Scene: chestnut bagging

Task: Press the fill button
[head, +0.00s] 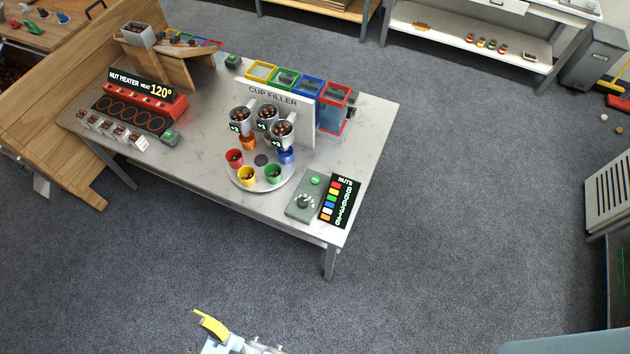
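A green round button (316,181) sits on top of a grey control box (297,207) with a dark dial, near the table's front right corner. It appears to be the fill button; its label is too small to read. The cup filler (306,125) stands behind, with several metal hoppers of brown nuts above a round plate (262,186) of coloured cups. What looks like part of my gripper (212,326), with a yellow curved piece, shows at the bottom edge, well in front of the table and apart from the button. Its fingertips are not clearly visible.
A black nuts display (340,201) stands right beside the control box. A red nut heater (143,102) stands at the table's left, with another green button (170,136) beside it. Open carpet (230,260) lies between my gripper and the table (215,180).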

